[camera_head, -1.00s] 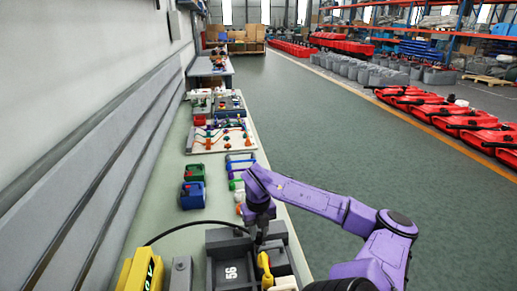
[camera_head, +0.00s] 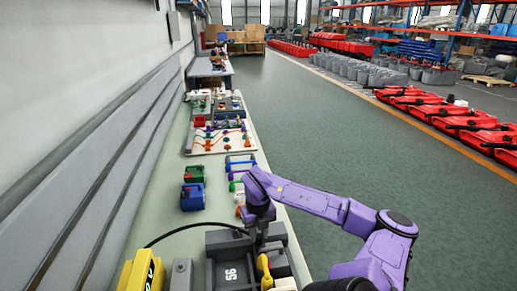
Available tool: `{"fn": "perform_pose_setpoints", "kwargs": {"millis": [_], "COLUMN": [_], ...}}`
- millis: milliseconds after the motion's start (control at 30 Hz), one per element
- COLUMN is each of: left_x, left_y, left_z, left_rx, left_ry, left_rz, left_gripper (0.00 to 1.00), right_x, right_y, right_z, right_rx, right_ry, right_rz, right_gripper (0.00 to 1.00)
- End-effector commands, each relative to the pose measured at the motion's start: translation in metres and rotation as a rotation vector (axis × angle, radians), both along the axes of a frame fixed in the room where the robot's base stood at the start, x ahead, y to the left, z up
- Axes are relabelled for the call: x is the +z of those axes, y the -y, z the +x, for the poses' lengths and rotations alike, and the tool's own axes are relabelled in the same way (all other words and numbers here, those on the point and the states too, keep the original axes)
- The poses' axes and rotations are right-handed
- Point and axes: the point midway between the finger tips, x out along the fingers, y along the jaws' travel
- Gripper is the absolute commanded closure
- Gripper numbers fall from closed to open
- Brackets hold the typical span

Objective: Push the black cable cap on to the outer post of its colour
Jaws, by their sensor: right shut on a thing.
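A dark grey battery marked 56 (camera_head: 231,274) sits at the near end of the bench. A black cable (camera_head: 190,229) arches from the yellow charger (camera_head: 141,272) at the left toward the battery's back edge. My right gripper (camera_head: 260,243) points down over the back right part of the battery and is shut on the black cable cap, which is mostly hidden by the fingers. Whether the cap touches a post, and the post's colour, cannot be told. A yellow piece (camera_head: 264,267) stands on the battery just in front of the gripper. My left gripper is not in view.
A grey block (camera_head: 181,274) stands between charger and battery. A board with coloured cables (camera_head: 219,139) lies farther back.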

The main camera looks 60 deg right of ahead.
Motion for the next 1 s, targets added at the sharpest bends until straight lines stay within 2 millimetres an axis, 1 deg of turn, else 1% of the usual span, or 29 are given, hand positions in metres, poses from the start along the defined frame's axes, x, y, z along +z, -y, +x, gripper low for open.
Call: {"fn": "perform_pose_setpoints", "kwargs": {"millis": [667, 700, 767, 967, 1000], "left_x": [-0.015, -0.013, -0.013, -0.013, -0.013], "left_y": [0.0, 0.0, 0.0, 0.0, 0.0], "left_z": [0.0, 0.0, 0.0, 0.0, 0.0], "left_rx": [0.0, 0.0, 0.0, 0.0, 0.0], "left_ry": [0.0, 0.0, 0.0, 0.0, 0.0], "left_rz": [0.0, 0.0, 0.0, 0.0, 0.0], "left_gripper": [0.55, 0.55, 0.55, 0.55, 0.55], "right_x": [-0.021, -0.02, -0.02, -0.019, -0.019], "right_y": [0.0, 0.0, 0.0, 0.0, 0.0], "right_z": [0.0, 0.0, 0.0, 0.0, 0.0], "right_rx": [0.0, 0.0, 0.0, 0.0, 0.0], "right_ry": [-0.001, -0.001, -0.001, 0.0, 0.0], "right_rz": [0.001, 0.001, 0.001, 0.0, 0.0], "right_gripper": [1.0, 0.63, 0.44, 0.43, 0.37]}}
